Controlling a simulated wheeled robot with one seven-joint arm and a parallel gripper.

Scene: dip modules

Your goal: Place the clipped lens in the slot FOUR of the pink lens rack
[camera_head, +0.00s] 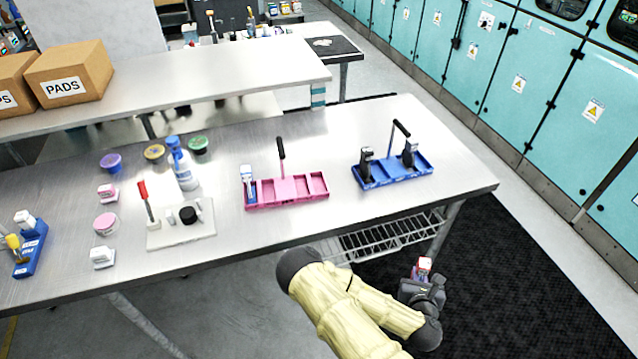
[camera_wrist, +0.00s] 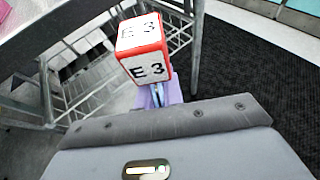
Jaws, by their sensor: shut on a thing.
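The clipped lens appears as a white block with red edges marked "E 3" (camera_wrist: 146,62), above a lilac-and-blue clip in the wrist view. My gripper (camera_head: 424,276) is shut on it and holds it off the table's front edge, over the dark floor mat. The fingertips are mostly hidden in the wrist view. The pink lens rack (camera_head: 287,202) stands on the table, left of and beyond my gripper. It has a dark upright handle in its middle. A white-and-blue block (camera_head: 247,183) stands in its left end; its right compartments look empty. Slot labels are unreadable.
A blue rack (camera_head: 394,181) with dark upright items stands right of the pink one. A wire shelf (camera_head: 392,240) hangs under the table (camera_head: 330,214). The front right tabletop is clear.

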